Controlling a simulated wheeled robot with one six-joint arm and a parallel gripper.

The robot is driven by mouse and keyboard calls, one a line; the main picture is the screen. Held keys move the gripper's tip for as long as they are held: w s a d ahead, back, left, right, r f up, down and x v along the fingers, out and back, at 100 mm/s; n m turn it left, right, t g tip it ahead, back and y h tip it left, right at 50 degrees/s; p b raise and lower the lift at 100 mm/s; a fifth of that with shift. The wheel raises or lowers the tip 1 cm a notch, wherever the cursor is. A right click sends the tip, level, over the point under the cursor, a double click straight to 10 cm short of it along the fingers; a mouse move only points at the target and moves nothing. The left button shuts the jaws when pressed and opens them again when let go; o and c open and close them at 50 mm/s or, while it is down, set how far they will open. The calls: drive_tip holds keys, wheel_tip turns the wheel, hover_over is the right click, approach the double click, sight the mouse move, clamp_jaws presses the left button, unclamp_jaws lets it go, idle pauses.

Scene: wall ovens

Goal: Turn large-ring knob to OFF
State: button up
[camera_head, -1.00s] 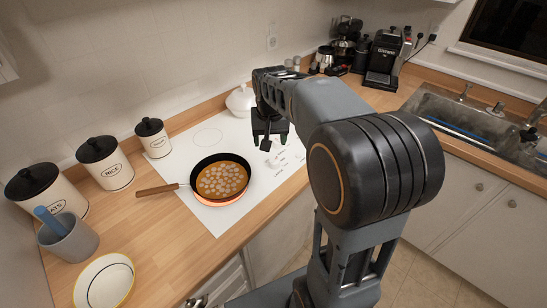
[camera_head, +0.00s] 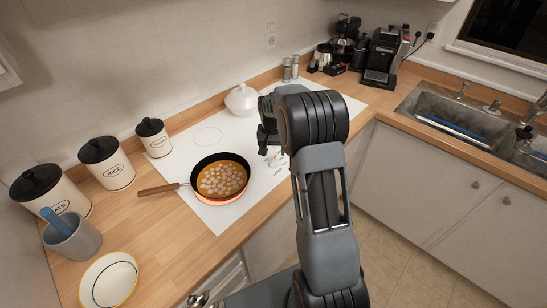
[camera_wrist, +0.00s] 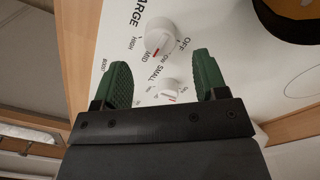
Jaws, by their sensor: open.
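In the wrist view the white large-ring knob (camera_wrist: 160,33), beside the printed word LARGE, sits just beyond my fingertips. Its red mark faces the MID and LOW labels, away from OFF. The smaller white SMALL knob (camera_wrist: 170,88) lies between my green finger pads. My gripper (camera_wrist: 161,62) is open and empty, with a pad on each side. I cannot tell its height above the panel. In the head view my gripper (camera_head: 265,145) is over the white cooktop (camera_head: 262,180), mostly hidden by my arm, near the knobs.
A pan (camera_head: 221,179) of food stands on a red-glowing ring, its wooden handle pointing left. A white lidded pot (camera_head: 242,100) and shakers (camera_head: 291,68) stand behind. Canisters (camera_head: 106,162), a cup (camera_head: 72,238) and a plate (camera_head: 108,280) are at left.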

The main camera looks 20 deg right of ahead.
sight(273, 159)
drive_tip(key=shift+f+p, duration=0.3)
drive_tip(key=shift+f, duration=2.2)
drive_tip(key=shift+c, duration=0.5)
drive_tip(key=c, duration=0.8)
